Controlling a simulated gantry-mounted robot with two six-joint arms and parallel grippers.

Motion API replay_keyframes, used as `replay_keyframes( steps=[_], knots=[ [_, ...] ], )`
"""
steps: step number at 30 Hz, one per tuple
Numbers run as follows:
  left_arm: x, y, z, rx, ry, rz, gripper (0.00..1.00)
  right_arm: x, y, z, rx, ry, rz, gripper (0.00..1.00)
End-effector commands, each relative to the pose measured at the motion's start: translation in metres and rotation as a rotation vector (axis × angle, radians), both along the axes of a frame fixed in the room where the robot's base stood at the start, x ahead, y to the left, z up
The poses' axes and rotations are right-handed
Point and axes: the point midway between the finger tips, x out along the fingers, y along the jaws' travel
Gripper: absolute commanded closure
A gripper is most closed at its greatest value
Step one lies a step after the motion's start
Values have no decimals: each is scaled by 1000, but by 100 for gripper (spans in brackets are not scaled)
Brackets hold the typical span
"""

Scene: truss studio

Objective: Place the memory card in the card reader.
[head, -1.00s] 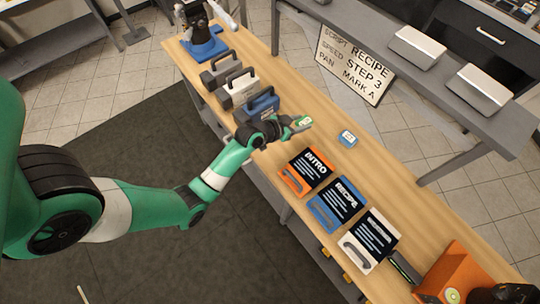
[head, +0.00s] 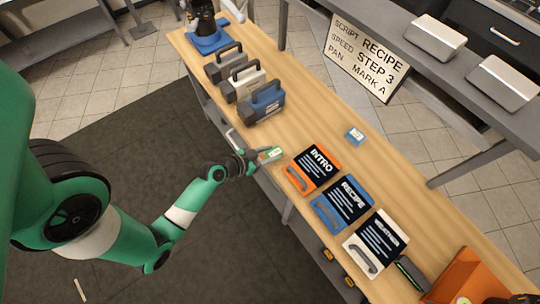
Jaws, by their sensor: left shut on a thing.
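My left gripper (head: 262,157) is shut on a small flat green and white piece, which looks like the memory card (head: 271,154). It holds the card at the near edge of the wooden table, left of the INTRO board. A small blue and white block (head: 355,135) lies alone on the table, to the right of the gripper and apart from it. A dark slim device with a green edge (head: 412,273) stands beside the WEATHER board. I cannot tell which of these is the card reader.
Boards marked INTRO (head: 318,160), RECIPE (head: 346,199) and WEATHER (head: 379,239) line the near edge. Cases, one of them blue (head: 262,103), stand at the upper left. An orange box (head: 466,276) is at the lower right. A sign (head: 367,58) leans behind the table, whose far strip is fairly clear.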

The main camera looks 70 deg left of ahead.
Motion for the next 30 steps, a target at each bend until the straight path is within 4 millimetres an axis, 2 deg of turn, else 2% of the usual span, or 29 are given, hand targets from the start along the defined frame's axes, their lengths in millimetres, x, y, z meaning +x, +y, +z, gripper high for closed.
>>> replay_keyframes(
  steps=[1,3,14,15,19,20,30],
  knots=[
    [1,0,-15,1,0,0,100,0,0,-10,0,1,0,50],
    [1,0,-22,0,0,-1,100,0,0,-13,0,1,0,50],
    [1,0,-25,2,0,-1,100,0,0,-15,0,0,0,50],
    [1,0,-25,2,0,-1,50,0,0,-15,0,1,0,50],
    [1,0,-24,2,0,-1,26,0,0,-14,0,0,0,50],
    [1,0,-24,2,-1,-2,21,0,0,-14,0,0,0,50],
    [1,0,-19,2,0,-1,21,0,0,-10,0,0,0,50]
  ],
)
